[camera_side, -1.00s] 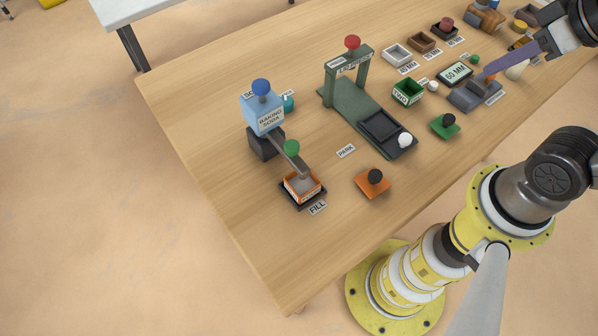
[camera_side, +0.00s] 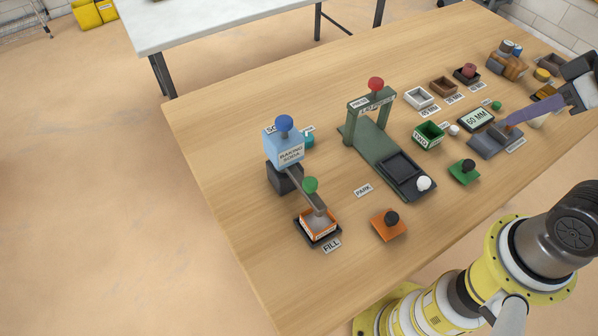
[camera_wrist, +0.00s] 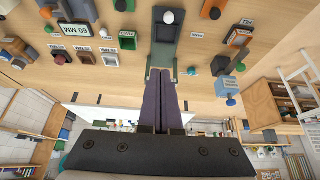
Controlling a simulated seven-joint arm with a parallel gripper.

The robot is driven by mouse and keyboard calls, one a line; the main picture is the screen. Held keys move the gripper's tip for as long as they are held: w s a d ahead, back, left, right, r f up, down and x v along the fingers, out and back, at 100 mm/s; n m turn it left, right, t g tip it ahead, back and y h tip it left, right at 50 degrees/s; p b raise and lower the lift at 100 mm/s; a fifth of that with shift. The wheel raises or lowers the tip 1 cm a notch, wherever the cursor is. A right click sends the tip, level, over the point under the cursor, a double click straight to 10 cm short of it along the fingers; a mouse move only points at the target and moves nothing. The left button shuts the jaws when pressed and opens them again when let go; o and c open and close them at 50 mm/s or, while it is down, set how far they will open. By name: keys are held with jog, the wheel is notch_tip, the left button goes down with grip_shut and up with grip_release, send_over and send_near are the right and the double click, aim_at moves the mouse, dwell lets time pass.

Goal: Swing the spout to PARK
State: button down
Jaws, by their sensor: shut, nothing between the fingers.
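The spout (camera_side: 302,189) is a grey bar with a green knob (camera_side: 310,185). It runs from the blue baking soda hopper (camera_side: 284,147) to above an orange-rimmed container (camera_side: 318,226) beside the FILL label (camera_side: 331,246). The PARK label (camera_side: 363,190) lies to the right of the spout, with bare wood between. In the wrist view, the hopper (camera_wrist: 221,66) and the PARK label (camera_wrist: 197,36) show at the right. My gripper (camera_side: 509,123) has purple fingers, pressed together and empty. It is at the right of the side view, far from the spout; the fingers also show in the wrist view (camera_wrist: 168,73).
A green press frame (camera_side: 371,103) with a red knob and a long base stands right of the hopper. An orange block with a black knob (camera_side: 388,224) sits near the front edge.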

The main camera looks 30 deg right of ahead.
dwell(0.3)
jog(key=c, duration=1.1)
grip_release()
jog(key=shift+o, duration=1.1)
jog(key=shift+s+r+n, duration=0.1)
jog(key=shift+n, duration=0.5)
jog(key=o, duration=0.3)
jog(key=w+r+n, duration=0.2)
jog(key=r, duration=0.1)
jog(key=shift+w+a+r+n, duration=0.1)
jog(key=shift+a+r+n, duration=0.1)
jog(key=shift+n, duration=0.1)
jog(key=shift+o, duration=0.2)
jog(key=w+a+r+n, duration=0.2)
jog(key=w+n, duration=0.1)
jog(key=n+g, duration=0.6)
jog(key=n, duration=0.5)
send_over(310, 182)
notch_tip(310, 182, down, 9)
notch_tip(310, 182, down, 14)
jog(key=shift+r, duration=0.15)
